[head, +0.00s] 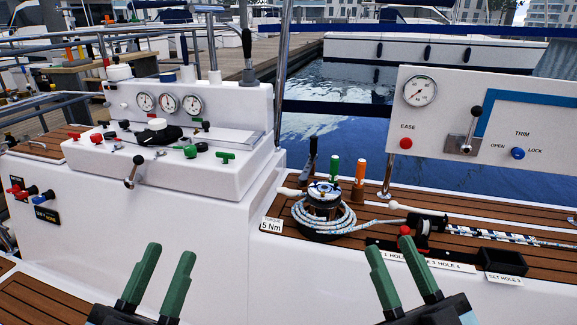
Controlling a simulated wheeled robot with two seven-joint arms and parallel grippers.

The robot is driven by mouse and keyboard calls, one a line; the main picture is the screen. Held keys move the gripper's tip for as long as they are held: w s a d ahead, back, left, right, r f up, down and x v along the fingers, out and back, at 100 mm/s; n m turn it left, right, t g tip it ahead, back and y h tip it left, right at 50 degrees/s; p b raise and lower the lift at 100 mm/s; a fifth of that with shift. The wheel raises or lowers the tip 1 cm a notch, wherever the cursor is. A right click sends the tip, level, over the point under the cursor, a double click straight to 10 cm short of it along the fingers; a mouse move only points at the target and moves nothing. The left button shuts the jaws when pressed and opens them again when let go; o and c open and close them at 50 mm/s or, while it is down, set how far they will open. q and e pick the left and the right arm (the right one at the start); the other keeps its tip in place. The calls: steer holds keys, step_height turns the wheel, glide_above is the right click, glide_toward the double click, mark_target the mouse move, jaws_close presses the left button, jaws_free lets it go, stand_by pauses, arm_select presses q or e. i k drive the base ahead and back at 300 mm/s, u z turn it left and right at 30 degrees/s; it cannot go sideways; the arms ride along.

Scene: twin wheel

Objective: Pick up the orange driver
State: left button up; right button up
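The orange driver (360,170) stands upright on the wooden side deck, behind and right of the rope-wound winch (323,195). Its handle is orange; its lower part is brownish, and its foot is partly hard to make out. A green driver (334,170) stands close to its left, with its lower end behind the winch. My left gripper (170,254) is open and empty in front of the white console, far left of the driver. My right gripper (389,246) is open and empty, nearer to me and lower in the picture than the orange driver.
A dark handle (311,155) stands left of the green driver. Coiled rope surrounds the winch. A black open box (500,259) and a labelled strip lie right of it. The gauge panel (490,120) rises at right and the white console (170,150) at left.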

mark_target(362, 163)
steer(key=u, duration=0.15)
steer(key=i, duration=1.25)
steer(key=z, duration=0.7)
